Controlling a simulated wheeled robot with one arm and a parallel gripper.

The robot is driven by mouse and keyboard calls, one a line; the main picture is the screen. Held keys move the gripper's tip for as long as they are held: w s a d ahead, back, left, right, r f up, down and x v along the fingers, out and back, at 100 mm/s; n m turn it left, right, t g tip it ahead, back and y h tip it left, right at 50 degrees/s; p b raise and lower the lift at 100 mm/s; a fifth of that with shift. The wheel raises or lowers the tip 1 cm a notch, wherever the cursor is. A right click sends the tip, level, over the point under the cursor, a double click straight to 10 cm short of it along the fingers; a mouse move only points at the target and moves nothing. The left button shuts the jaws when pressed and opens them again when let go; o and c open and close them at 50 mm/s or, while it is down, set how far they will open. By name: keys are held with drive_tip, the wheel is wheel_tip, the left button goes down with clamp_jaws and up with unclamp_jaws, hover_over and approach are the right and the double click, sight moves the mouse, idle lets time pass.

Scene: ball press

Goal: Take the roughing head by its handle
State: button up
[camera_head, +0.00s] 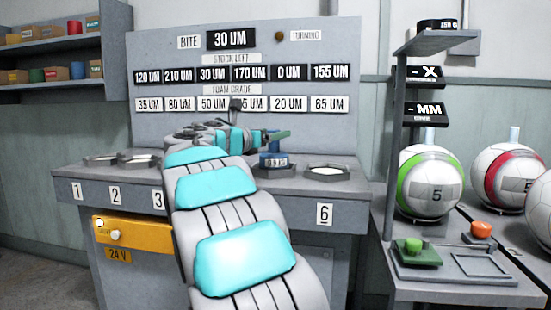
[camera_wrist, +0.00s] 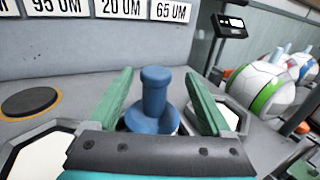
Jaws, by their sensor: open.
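A blue head with an upright, round-topped handle (camera_wrist: 155,90) stands between the two green fingers of my gripper (camera_wrist: 159,74) in the wrist view. My gripper is open, and gaps show between the handle and both fingers. The head's lower part is partly hidden by my gripper's body. In the head view the blue head (camera_head: 272,159) is on the bench near station 6, beside my gripper (camera_head: 275,136). It has a small label on its front, too small to read surely.
An empty hexagonal plate (camera_head: 326,172) lies right of the blue head. The grey sign panel (camera_head: 345,60) rises behind. Balls (camera_head: 428,182) stand at the right.

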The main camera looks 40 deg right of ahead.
drive_tip(key=shift+w+x, duration=0.15)
drive_tip(key=shift+x, duration=1.15)
drive_tip(key=shift+w+x, duration=0.1)
drive_tip(key=shift+x, duration=1.15)
drive_tip(key=shift+a, duration=0.1)
clamp_jaws()
drive_tip(key=shift+r, duration=0.1)
